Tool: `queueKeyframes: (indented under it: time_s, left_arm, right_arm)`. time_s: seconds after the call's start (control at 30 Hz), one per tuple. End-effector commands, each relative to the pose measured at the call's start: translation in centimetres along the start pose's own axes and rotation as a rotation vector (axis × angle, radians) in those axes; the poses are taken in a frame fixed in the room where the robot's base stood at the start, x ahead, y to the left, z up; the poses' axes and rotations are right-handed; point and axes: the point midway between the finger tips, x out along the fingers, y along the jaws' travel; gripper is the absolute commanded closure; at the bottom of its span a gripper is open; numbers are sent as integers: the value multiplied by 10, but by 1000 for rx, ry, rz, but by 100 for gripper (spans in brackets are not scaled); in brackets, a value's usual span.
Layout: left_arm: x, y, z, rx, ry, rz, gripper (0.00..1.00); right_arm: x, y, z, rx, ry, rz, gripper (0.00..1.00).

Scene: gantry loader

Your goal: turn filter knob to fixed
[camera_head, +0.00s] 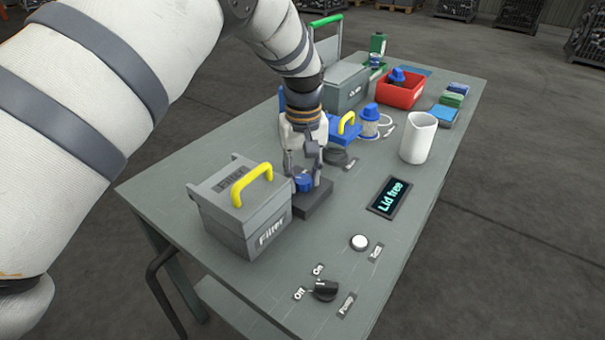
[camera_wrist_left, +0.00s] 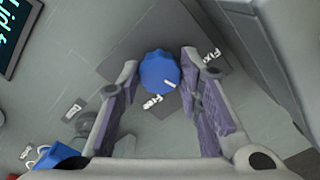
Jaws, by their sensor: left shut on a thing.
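The blue filter knob (camera_head: 303,184) sits on a dark grey base (camera_head: 316,203) beside the grey filter box (camera_head: 268,222). My left gripper (camera_head: 305,178) points down over the knob, shut on it with one finger on each side. In the left wrist view, the knob (camera_wrist_left: 158,70) lies between the fingertips. Its white pointer mark faces the lower right, between a label starting "Fix" (camera_wrist_left: 212,57) and a partly blurred label (camera_wrist_left: 152,101) below the knob. My right gripper is not in view.
A display (camera_head: 390,197) reads "Lid free". A white button (camera_head: 359,242) and a black pump knob (camera_head: 325,290) lie towards the near edge. A white cup (camera_head: 418,138), a red bin (camera_head: 399,92) and a grey box (camera_head: 346,88) stand farther back.

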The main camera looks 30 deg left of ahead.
Motion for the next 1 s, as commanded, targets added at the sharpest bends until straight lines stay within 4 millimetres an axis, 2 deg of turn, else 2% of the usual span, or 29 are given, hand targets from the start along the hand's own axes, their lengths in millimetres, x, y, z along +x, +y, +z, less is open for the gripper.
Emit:
queueKeyframes:
  time_s: [0.5,1.0]
  left_arm:
    - [1,0,0,-418,0,-1,95]
    - [1,0,0,-576,-1,-1,95]
  right_arm:
    - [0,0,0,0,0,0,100]
    - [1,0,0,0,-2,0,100]
